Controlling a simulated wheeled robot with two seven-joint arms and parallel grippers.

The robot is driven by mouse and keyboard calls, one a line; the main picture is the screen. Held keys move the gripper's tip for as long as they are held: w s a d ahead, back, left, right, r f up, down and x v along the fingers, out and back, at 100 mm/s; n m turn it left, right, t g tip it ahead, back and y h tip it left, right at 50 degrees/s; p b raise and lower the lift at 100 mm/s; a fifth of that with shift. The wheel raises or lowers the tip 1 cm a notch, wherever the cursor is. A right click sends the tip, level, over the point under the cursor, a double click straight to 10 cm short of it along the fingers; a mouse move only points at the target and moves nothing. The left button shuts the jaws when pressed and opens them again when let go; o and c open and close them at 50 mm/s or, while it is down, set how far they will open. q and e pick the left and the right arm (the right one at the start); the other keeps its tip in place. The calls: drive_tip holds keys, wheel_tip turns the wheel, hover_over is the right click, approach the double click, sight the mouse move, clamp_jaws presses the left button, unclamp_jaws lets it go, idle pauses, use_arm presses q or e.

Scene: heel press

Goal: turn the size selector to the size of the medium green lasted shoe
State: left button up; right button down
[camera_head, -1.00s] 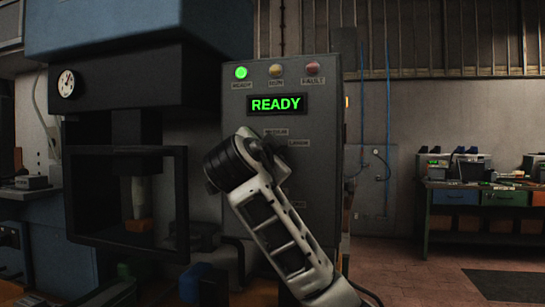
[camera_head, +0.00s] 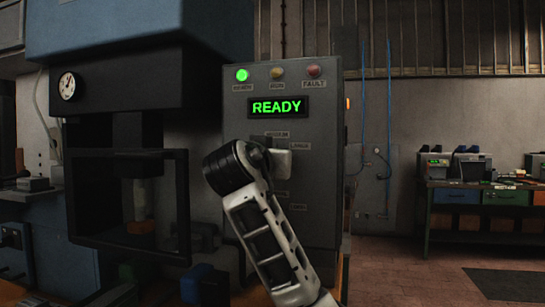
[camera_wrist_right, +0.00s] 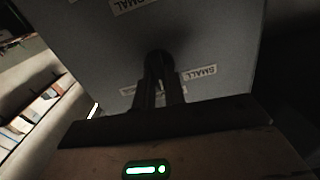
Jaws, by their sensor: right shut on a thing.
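The size selector is on the grey control panel (camera_head: 320,185), mostly hidden behind my right gripper (camera_head: 280,163) in the head view. Labels MEDIUM (camera_head: 277,134) and LARGE (camera_head: 299,146) show around it. In the right wrist view a dark knob (camera_wrist_right: 158,62) sits between the fingertips of my right gripper (camera_wrist_right: 159,85), which is shut on it. The SMALL label (camera_wrist_right: 200,73) shows right beside the fingers; another label there is partly covered. Which size the knob points to cannot be told. My left gripper is not in view. No shoe can be clearly made out as the medium green one.
A green READY display (camera_head: 276,107) and a lit green lamp (camera_head: 242,75) are above the selector. Lower labels (camera_head: 298,207) belong to another control. The press (camera_head: 125,160) with its dark frame stands to the left. A workbench (camera_head: 480,185) is far right.

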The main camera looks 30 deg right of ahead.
drive_tip(key=shift+f+n, duration=0.1)
drive_tip(key=shift+n, duration=0.4)
drive_tip(key=c, duration=1.5)
unclamp_jaws()
drive_tip(key=shift+o, duration=0.2)
drive_tip(key=shift+a, duration=0.1)
use_arm(q)
drive_tip(key=b, duration=0.3)
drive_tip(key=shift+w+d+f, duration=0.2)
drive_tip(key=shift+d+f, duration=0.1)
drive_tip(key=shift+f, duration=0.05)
use_arm(e)
drive_tip(key=v, duration=1.6)
